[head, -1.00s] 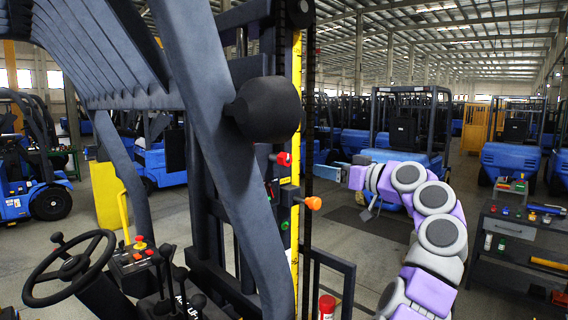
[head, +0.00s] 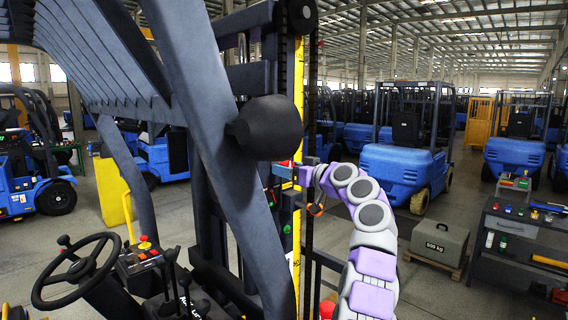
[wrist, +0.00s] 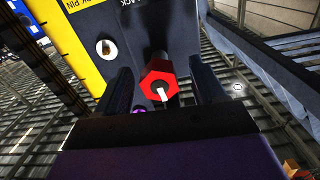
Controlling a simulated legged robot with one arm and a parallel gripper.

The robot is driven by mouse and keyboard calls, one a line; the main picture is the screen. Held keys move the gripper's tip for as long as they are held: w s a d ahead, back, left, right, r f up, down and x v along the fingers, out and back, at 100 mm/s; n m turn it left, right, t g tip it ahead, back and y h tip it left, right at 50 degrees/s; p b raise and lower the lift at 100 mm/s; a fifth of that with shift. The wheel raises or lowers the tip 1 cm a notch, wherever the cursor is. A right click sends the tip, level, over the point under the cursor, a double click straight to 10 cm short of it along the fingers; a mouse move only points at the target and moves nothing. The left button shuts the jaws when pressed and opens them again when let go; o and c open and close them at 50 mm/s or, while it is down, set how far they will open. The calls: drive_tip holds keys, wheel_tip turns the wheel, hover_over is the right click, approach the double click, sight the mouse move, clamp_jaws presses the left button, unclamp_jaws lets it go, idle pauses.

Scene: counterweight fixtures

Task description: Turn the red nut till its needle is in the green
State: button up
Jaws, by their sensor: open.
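The red nut (wrist: 158,84) is a hexagon with a short white bar on its face, near the middle of the wrist view. My gripper (wrist: 160,68) is open, with one dark finger on each side of the nut and a visible gap to each. In the head view my gripper (head: 297,173) is at the forklift mast, small and partly hidden, and I cannot make out the nut clearly there. I see no gauge with a green zone in either view, so I cannot tell the needle's reading.
A dark plate (wrist: 200,30) with lettering lies behind the nut, beside a yellow strip (wrist: 62,38). In the head view a thick dark post (head: 215,150) stands left of the mast. A grey 500 kg weight (head: 438,243) sits on a pallet at the right, near a tool bench (head: 510,226).

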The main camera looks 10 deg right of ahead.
drive_tip(key=shift+w+a+p, duration=0.3)
drive_tip(key=shift+w+p, duration=0.1)
drive_tip(key=shift+w, duration=0.45)
drive_tip(key=shift+w+a, duration=0.1)
drive_tip(key=shift+a, duration=0.1)
drive_tip(key=c, duration=1)
